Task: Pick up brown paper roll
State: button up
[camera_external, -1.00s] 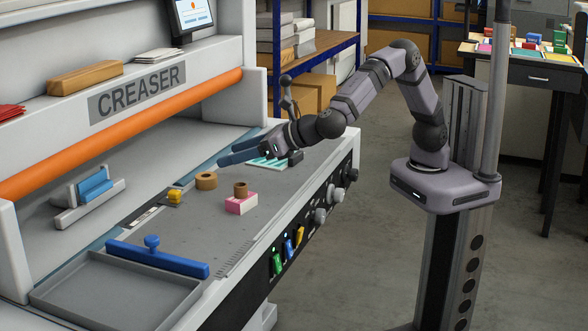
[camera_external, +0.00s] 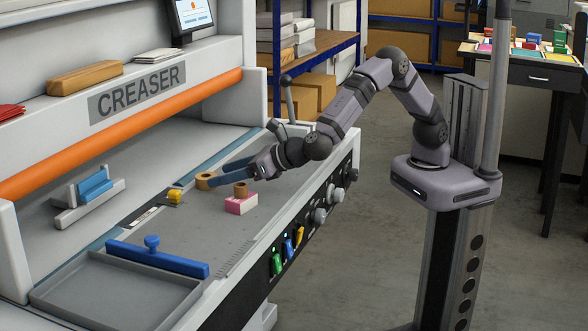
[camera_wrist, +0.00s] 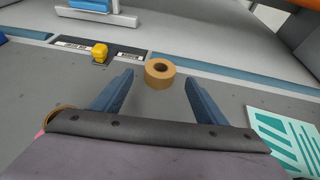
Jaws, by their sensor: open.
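A tan-brown paper roll (camera_external: 205,181) stands on its flat end on the grey machine bed, its dark hole facing up. In the wrist view the roll (camera_wrist: 159,75) lies just ahead, about centred between my fingertips. My gripper (camera_external: 221,175) is open and empty, its two blue fingers low over the bed and pointing at the roll. In the external view the fingertips reach the roll's right side; I cannot tell whether they touch it. A smaller, darker brown roll (camera_external: 240,189) sits on a pink and white block (camera_external: 241,205).
A yellow block (camera_external: 175,196) sits left of the roll. A teal-striped card (camera_wrist: 283,140) lies to the right in the wrist view. A grey tray (camera_external: 110,296) with a blue bar (camera_external: 157,259) stands at the front. The bed between tray and rolls is clear.

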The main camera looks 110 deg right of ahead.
jog(key=shift+p+x, duration=0.4)
jog(key=shift+x, duration=1.6)
jog(key=shift+r, duration=0.1)
jog(key=c, duration=1.2)
jog(key=shift+o, duration=0.2)
notch_tip(320, 180, up, 10)
